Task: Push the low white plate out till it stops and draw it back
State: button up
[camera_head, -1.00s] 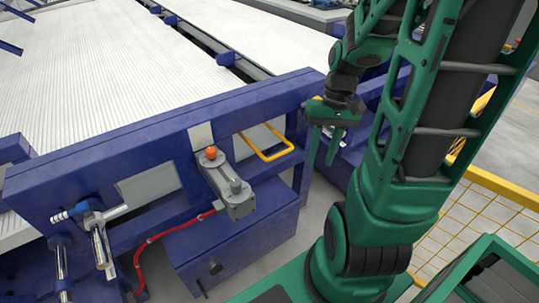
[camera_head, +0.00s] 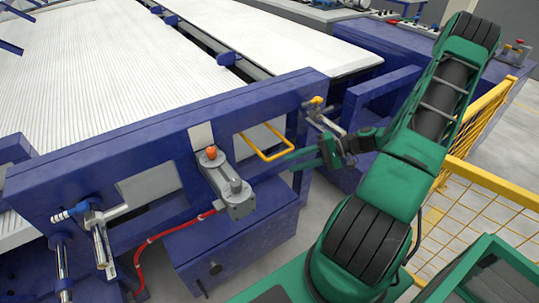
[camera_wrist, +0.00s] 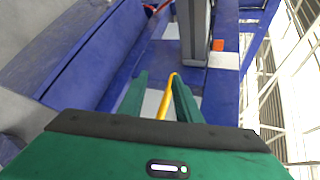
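A low white plate (camera_head: 259,138) with a yellow bar handle (camera_head: 270,156) sits in an opening of the blue frame in the head view. My gripper (camera_head: 291,157) points left, with its fingertips at the right end of the handle. In the wrist view, my gripper (camera_wrist: 159,95) has its two green fingers apart, with the yellow handle (camera_wrist: 167,93) between them and the white plate (camera_wrist: 151,103) behind. I cannot tell whether either finger touches the bar. The handle's lower part is hidden by the gripper body in the wrist view.
A grey lever unit with an orange knob (camera_head: 211,153) stands left of the handle. A small bracket with a yellow knob (camera_head: 317,101) is on the frame just above my gripper. A blue box (camera_head: 235,245) lies below. A yellow mesh fence (camera_head: 470,205) stands at the right.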

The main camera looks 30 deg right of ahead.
jog(key=w+a+f+m+t, duration=0.1)
jog(key=w+a+t, duration=0.3)
jog(key=w, duration=0.5)
jog(key=shift+a+f+m+y, duration=0.2)
jog(key=shift+a+m+y, duration=0.1)
jog(key=shift+a+m, duration=0.1)
jog(key=shift+w, duration=0.1)
